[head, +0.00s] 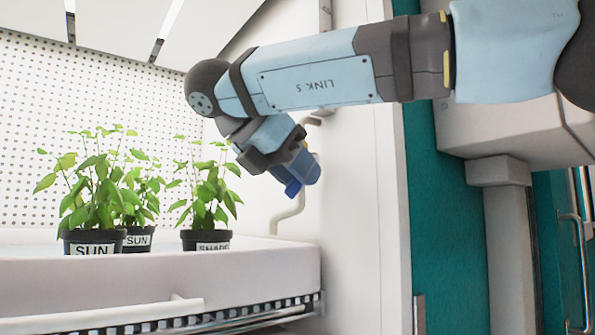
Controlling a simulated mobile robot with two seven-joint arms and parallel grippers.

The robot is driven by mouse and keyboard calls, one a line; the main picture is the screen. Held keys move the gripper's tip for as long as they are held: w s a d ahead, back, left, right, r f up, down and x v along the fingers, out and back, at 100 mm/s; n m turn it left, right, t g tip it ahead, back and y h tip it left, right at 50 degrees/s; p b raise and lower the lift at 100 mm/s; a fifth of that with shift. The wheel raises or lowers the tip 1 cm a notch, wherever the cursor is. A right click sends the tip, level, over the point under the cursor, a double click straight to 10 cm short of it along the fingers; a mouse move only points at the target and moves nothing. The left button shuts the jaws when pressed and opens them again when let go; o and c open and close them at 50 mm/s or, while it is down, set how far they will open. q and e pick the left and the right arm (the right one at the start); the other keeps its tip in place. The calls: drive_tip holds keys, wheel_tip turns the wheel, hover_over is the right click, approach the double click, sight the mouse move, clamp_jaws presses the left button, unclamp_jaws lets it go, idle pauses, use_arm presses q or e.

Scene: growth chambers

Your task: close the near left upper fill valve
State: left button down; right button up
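My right arm comes in from the upper right, and its gripper (287,163) points down and right at the white fill pipe (291,212). The pipe runs down the white side wall to the back right corner of the tray. A bright blue piece (292,188), which looks like the valve handle, shows right at the gripper's end. The gripper covers most of the valve, so I cannot tell the handle's angle or whether the fingers hold it. My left gripper is not in view.
Potted plants labelled SUN (92,249) and SHADE (206,246) stand in the white tray (270,270), left of the gripper. A perforated back wall (40,110) is behind them. The white chamber side wall (355,220) is close on the right, with teal panels (440,230) beyond.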

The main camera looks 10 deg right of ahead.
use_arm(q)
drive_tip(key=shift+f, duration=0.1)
